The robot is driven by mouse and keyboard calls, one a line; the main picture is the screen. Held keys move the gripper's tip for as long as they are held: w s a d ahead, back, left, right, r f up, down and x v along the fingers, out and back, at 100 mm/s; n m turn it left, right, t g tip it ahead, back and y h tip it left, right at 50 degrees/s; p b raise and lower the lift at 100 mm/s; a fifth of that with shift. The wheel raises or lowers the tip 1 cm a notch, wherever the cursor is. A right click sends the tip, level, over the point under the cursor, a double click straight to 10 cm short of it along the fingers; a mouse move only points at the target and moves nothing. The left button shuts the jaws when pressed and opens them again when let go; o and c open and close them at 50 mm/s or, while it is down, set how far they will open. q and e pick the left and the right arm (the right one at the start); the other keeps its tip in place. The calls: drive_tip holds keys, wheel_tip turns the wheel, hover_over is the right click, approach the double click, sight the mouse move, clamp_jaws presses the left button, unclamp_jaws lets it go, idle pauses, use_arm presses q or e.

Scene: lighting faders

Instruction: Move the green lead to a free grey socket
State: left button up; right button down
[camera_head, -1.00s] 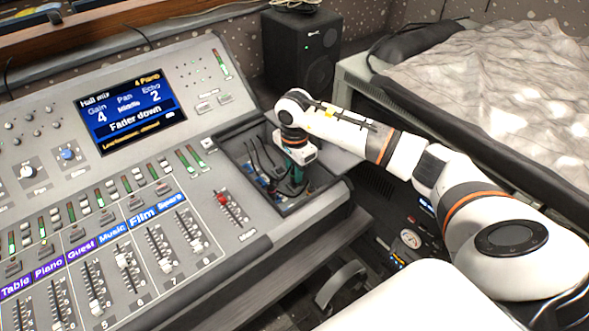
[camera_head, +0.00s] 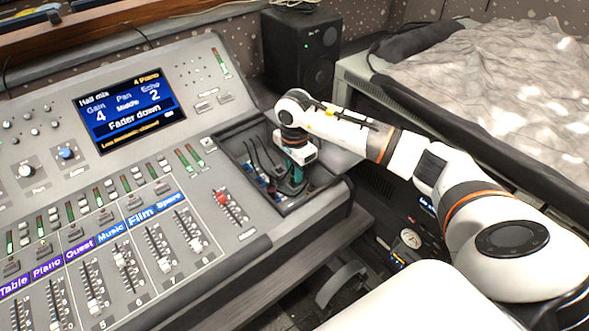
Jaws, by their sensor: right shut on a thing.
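My right gripper (camera_head: 297,168) points down over the recessed patch bay (camera_head: 316,193) at the right end of the mixing console. It is shut on the green lead (camera_head: 302,154), whose green part shows just under the wrist. The fingertips and the plug's lower end are small and partly hidden, so I cannot tell whether the plug sits in a socket. Several dark leads (camera_head: 257,156) stand in the bay left of the gripper. The grey sockets cannot be made out clearly. My left gripper is not in view.
The console (camera_head: 180,90) has a screen (camera_head: 130,108) reading "Fader down", several faders, and a red-capped fader (camera_head: 222,198) near the bay. A black speaker (camera_head: 300,48) stands behind the bay. A quilt-topped surface (camera_head: 490,90) is at right.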

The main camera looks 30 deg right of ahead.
drive_tip(key=shift+f+b, duration=0.3)
drive_tip(key=shift+b, duration=0.25)
idle(0.9)
drive_tip(key=shift+s+f, duration=0.1)
drive_tip(key=shift+f, duration=0.05)
drive_tip(key=c, duration=1.1)
unclamp_jaws()
